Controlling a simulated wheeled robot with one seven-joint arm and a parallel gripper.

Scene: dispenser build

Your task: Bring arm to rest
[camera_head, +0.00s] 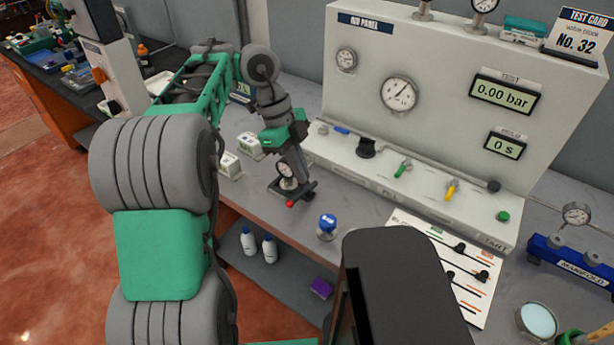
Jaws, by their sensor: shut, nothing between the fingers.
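My arm, green and grey, reaches from the left foreground up and over the bench. My gripper (301,180) points down over the bench, left of the panel's front ledge. Its fingers are small and dark here, and it is shut with nothing held. A small gauge (285,170) and a dark fitting with a red knob (290,204) show right beside the fingertips. I cannot tell whether the fingers touch them.
The grey bench (352,205) carries a tall panel (440,60) with dials, displays and coloured levers. A blue-capped jar (327,226), small white-and-green boxes (249,145), a card sheet (408,228) and a blue manifold (570,263) stand around. Bottles (249,240) sit on the lower shelf.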

